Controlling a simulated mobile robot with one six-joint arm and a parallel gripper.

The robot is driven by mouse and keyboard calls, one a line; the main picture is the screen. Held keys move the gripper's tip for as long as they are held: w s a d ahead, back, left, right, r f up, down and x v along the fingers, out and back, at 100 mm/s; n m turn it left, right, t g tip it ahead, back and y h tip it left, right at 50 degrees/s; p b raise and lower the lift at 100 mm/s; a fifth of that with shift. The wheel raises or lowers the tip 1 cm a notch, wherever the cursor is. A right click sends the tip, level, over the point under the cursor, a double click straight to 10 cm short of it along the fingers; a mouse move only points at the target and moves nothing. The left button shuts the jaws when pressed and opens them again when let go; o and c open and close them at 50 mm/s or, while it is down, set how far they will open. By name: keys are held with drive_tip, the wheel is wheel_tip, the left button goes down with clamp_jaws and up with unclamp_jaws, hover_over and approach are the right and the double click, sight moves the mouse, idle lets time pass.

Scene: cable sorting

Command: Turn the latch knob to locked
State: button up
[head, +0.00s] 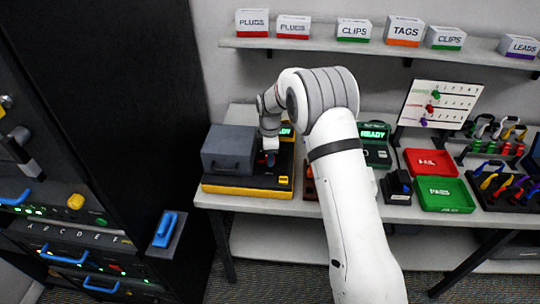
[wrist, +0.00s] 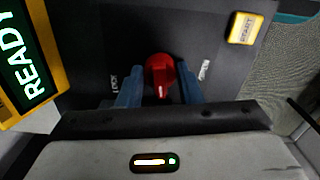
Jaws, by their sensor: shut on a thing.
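The red latch knob (wrist: 160,72) sits on a dark panel in the wrist view. Its white pointer mark faces down the picture, between a label that looks like LOCK (wrist: 114,84) on the left and one that looks like OPEN (wrist: 204,70) on the right. My gripper (wrist: 159,88) has its blue fingers on both sides of the knob, shut on it. In the head view my gripper (head: 269,158) is at the black and yellow fixture (head: 245,186), beside its grey box-like cover (head: 228,150).
A yellow button (wrist: 244,28) and a lit READY display (wrist: 28,70) flank the knob. On the bench stand a red tray (head: 430,162), a green tray (head: 444,194) and cable racks (head: 505,188). A black cabinet (head: 150,90) stands at the left.

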drive_tip(key=shift+c, duration=1.2)
drive_tip(key=shift+f+m+b, duration=0.2)
drive_tip(key=shift+m+b, duration=0.2)
drive_tip(key=shift+b, duration=0.25)
drive_tip(key=shift+r+m+b, duration=0.25)
drive_tip(key=shift+m+b, duration=0.15)
drive_tip(key=shift+m, duration=0.3)
drive_tip(key=o, duration=1)
drive_tip(key=shift+r+b, duration=0.75)
drive_tip(key=shift+r, duration=3.1)
drive_tip(key=shift+r, duration=0.1)
